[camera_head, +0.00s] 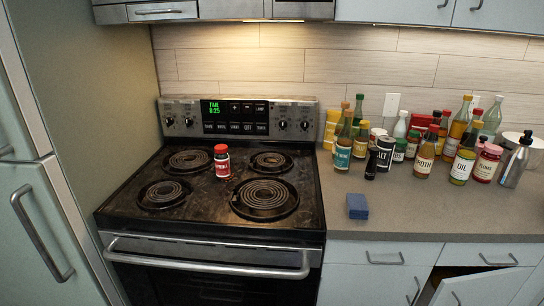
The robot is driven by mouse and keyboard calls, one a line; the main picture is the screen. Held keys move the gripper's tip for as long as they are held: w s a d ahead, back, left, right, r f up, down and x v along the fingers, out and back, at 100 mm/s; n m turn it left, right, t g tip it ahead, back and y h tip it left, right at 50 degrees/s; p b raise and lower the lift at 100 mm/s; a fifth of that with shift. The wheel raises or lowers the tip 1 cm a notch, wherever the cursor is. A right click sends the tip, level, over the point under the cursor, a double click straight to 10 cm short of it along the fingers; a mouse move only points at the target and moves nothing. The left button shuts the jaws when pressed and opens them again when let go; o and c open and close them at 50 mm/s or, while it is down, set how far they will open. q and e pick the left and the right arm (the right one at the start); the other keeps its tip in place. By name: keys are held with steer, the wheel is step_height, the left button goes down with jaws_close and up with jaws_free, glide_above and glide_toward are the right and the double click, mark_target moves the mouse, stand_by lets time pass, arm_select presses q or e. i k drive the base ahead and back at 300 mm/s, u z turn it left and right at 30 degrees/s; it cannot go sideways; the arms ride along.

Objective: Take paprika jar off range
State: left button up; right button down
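A small paprika jar (222,162) with a red cap and a red label stands upright on the black coil range (213,211). It is near the middle of the cooktop, between the coil burners. Its label text is too small to read. Neither of my grippers shows in the head view.
The grey counter (420,213) right of the range holds several bottles and jars at the back, including a salt canister (385,153). A blue block (357,206) lies near the counter's left front. The front counter is mostly clear. A lower cabinet door (465,290) stands ajar.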

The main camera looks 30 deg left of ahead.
mark_target(223, 168)
steer(key=u, duration=0.1)
steer(key=i, duration=0.9)
steer(key=u, duration=0.45)
